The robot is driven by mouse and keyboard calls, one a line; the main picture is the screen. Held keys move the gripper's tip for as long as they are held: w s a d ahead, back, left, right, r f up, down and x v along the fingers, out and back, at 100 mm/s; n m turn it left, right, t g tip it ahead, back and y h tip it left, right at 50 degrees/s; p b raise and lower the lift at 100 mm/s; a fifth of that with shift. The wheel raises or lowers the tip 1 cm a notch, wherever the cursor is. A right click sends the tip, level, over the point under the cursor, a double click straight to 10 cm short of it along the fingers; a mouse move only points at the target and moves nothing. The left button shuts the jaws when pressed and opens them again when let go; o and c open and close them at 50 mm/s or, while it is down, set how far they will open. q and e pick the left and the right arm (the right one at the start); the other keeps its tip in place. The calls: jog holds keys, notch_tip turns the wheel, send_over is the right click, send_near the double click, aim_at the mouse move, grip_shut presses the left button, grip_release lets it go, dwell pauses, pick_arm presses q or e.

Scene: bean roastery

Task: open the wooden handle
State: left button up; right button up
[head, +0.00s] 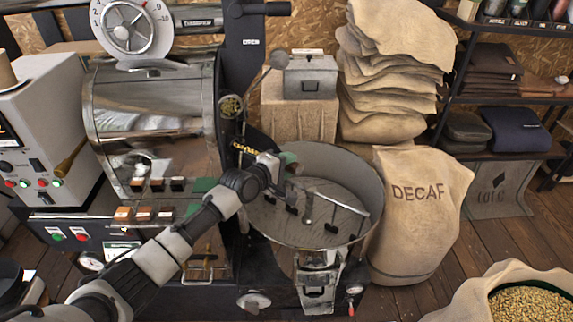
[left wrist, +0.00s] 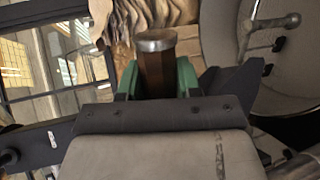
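The wooden handle (left wrist: 157,72) is a dark brown upright grip with a silver metal cap in the left wrist view. It stands between the two green fingers of my left gripper (left wrist: 158,80), which press against it from both sides with no clear gap. In the head view my left gripper (head: 289,160) reaches in from the left to the roaster's front, above the back left rim of the round cooling tray (head: 376,190). There the arm and fingers largely hide the handle. My right gripper is not in view.
The steel roaster drum (head: 150,105) stands left of the gripper, with a control box (head: 40,125) farther left. Stirring arms (head: 309,205) lie in the cooling tray. A DECAF sack (head: 418,215) stands close at right, and an open bean sack (head: 470,300) sits front right.

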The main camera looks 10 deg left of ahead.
pick_arm(q)
jog(key=shift+o, duration=1.1)
jog(key=shift+f, duration=0.1)
jog(key=shift+o, duration=0.9)
jog(key=shift+d, duration=0.15)
jog(key=shift+s+a, duration=0.25)
jog(key=shift+s, duration=0.15)
jog(key=b+v, duration=0.1)
jog(key=v, duration=0.9)
jog(key=shift+d+r, duration=0.2)
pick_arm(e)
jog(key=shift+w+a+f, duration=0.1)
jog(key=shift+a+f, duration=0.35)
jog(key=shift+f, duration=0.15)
